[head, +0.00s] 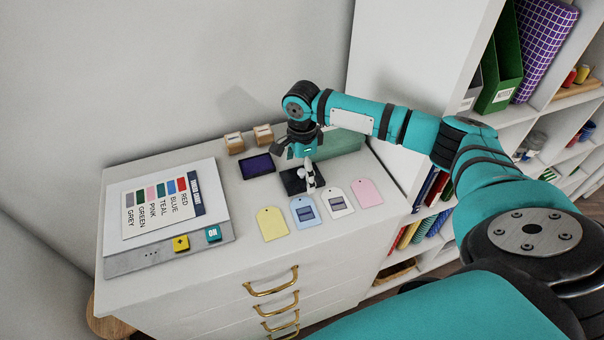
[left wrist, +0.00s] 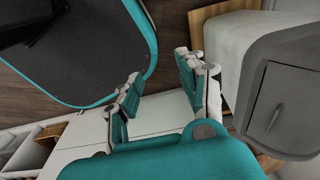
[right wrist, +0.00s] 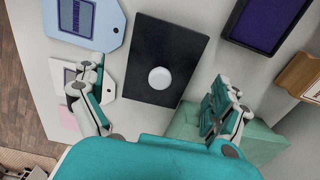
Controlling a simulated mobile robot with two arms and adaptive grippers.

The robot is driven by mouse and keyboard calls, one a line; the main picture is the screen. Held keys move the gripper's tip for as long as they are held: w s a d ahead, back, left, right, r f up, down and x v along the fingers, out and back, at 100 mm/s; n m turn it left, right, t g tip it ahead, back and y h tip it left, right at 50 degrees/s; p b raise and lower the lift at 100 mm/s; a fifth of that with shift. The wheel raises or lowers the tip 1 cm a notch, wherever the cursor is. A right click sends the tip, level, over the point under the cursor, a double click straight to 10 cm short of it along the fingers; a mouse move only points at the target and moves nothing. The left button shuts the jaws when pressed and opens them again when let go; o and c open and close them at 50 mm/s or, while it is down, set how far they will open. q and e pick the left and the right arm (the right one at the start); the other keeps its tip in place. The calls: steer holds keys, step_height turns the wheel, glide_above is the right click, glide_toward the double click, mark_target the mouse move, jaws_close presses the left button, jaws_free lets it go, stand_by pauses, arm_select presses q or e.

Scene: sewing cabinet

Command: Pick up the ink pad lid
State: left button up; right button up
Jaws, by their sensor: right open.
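The ink pad lid (right wrist: 174,45) is a flat black rectangle with a round white knob in its middle. In the right wrist view it lies between and beyond my open fingers. It shows in the head view (head: 291,184), partly hidden by my right gripper (head: 308,172). The right gripper, which also shows in the right wrist view (right wrist: 158,84), is empty above the lid. The ink pad (head: 257,166), dark with a purple surface, lies to the left of the lid. My left gripper (left wrist: 160,84) is open and empty, away from the cabinet top.
Yellow (head: 272,223), blue (head: 305,211), white (head: 337,202) and pink (head: 367,192) tags lie in front of the lid. Two wooden stamps (head: 234,143) stand behind the ink pad. A green box (head: 343,143) is behind my right gripper. A colour chart board (head: 160,212) lies at left.

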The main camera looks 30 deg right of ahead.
steer(key=shift+f, duration=0.3)
steer(key=shift+s+a, duration=0.1)
steer(key=shift+s, duration=0.05)
steer(key=c, duration=1.5)
steer(key=shift+f, duration=0.1)
jaws_close()
